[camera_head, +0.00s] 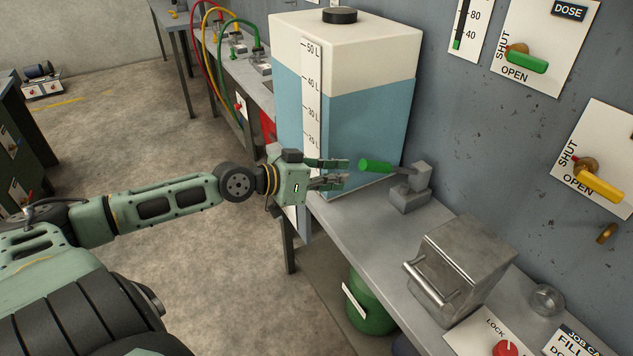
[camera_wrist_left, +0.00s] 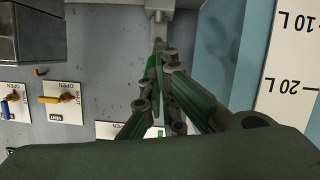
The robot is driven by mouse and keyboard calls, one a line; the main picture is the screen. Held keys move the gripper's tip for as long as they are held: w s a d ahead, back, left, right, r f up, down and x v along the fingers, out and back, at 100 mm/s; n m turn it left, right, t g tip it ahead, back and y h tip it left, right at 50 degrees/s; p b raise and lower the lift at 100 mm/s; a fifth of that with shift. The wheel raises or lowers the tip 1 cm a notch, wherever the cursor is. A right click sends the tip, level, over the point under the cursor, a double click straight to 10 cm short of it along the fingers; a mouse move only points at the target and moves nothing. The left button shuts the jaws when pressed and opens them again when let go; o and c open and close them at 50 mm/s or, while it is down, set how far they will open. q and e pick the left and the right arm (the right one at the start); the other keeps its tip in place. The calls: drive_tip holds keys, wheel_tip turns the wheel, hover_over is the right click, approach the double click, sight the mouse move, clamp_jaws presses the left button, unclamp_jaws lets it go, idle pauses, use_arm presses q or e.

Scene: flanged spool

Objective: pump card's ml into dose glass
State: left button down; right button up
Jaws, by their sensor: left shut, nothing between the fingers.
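A green-handled lever (camera_head: 377,166) on a grey block (camera_head: 410,190) stands on the bench beside the tank; its green grip partly shows behind the fingers in the left wrist view (camera_wrist_left: 152,68). My left gripper (camera_head: 347,171) is shut and empty, just left of the grip's end; I cannot tell whether they touch. A small clear glass (camera_head: 547,299) stands near the wall at lower right. The job card (camera_head: 572,343) is cut off at the bottom edge, its amount unreadable. A green-handled valve (camera_head: 526,63) has a DOSE label and SHUT/OPEN marks. My right gripper is not in view.
A large tank (camera_head: 365,125) of blue liquid with a litre scale stands behind my left gripper. A metal box with a bar handle (camera_head: 465,265) sits between lever and glass. A yellow-handled valve (camera_head: 598,186) is on the wall. A red LOCK knob (camera_head: 505,348) is at the bottom.

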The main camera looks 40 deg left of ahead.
use_arm(q)
drive_tip(key=shift+f+v, duration=0.2)
drive_tip(key=shift+v, duration=1.1)
drive_tip(key=shift+f+v, duration=0.2)
drive_tip(key=shift+v, duration=1.1)
drive_tip(key=shift+a, duration=0.1)
